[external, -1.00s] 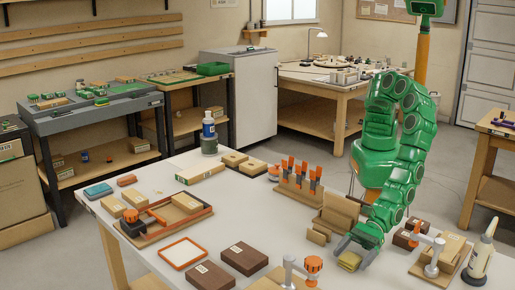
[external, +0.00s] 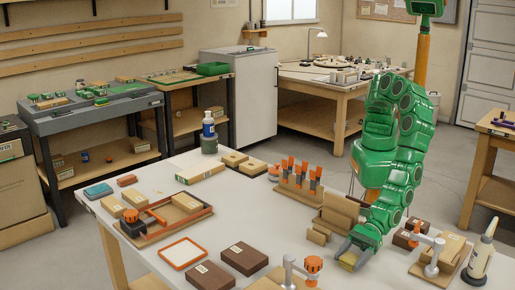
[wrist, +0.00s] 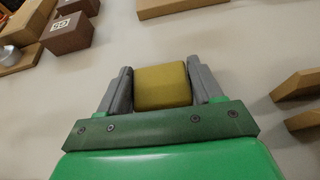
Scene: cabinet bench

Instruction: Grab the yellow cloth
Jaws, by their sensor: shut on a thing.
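The yellow cloth (external: 348,261) is a small folded yellow block near the front of the white bench. My gripper (external: 352,255) is over it, with its grey fingers reaching down on both sides. In the wrist view the yellow cloth (wrist: 161,86) sits between the two grey fingers of my gripper (wrist: 162,88), which are shut on it. Its lower edge lies close to the green palm. I cannot tell whether it is clear of the bench top.
A wooden block (wrist: 178,7) lies just beyond the cloth in the wrist view. A cardboard holder (external: 338,212) stands behind my gripper. Brown boxes (external: 245,258) and an orange-knobbed clamp (external: 313,266) are to the left. A glue bottle (external: 481,254) stands to the right.

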